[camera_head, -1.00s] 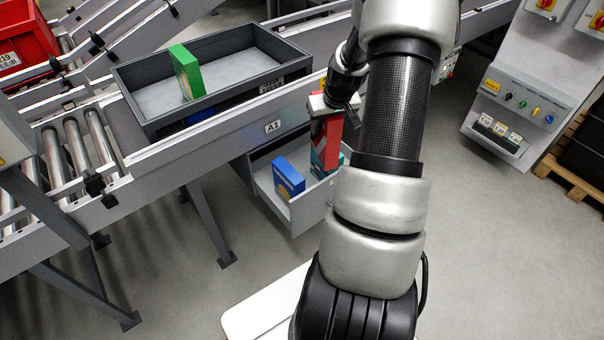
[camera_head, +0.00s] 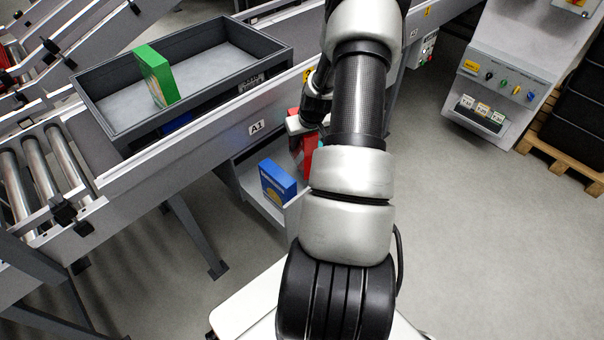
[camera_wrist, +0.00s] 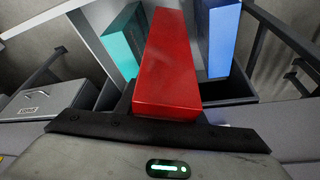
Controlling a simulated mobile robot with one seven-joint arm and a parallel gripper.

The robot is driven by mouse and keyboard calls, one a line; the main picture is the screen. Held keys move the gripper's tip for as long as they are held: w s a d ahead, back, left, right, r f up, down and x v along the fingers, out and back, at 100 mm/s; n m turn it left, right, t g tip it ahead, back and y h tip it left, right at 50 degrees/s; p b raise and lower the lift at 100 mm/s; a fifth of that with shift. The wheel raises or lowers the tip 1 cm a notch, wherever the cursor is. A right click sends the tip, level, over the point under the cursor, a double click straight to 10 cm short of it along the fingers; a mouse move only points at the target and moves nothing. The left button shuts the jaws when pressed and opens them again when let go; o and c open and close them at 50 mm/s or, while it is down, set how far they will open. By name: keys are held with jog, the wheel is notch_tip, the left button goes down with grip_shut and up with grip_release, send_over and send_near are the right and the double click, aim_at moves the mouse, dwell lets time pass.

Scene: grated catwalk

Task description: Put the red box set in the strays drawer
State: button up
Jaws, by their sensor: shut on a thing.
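The red box (camera_wrist: 168,65) is in my gripper (camera_wrist: 160,118), shut on it; in the wrist view it reaches away between a teal box (camera_wrist: 122,42) and a blue box (camera_wrist: 222,38). In the head view the red box (camera_head: 310,155) shows partly beside my arm, over the open drawer (camera_head: 255,205) under the conveyor side marked A1. The blue box (camera_head: 278,183) stands in that drawer, left of the red one. My arm hides most of the gripper and the drawer's right part. I cannot tell whether the red box touches the drawer floor.
A grey tray (camera_head: 108,133) on the conveyor holds a green box (camera_head: 155,76). A control panel (camera_head: 505,85) and a pallet (camera_head: 565,155) stand at the right. The floor to the right of my arm is clear.

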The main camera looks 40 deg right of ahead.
aim_at(308, 159)
notch_tip(308, 159, down, 15)
jog(key=b, duration=0.3)
jog(key=shift+f, duration=0.2)
jog(key=shift+f+b, duration=0.15)
jog(key=shift+b, duration=0.15)
jog(key=o, duration=1.4)
jog(key=shift+c, duration=0.2)
jog(key=p+v, duration=0.3)
jog(key=v, duration=0.9)
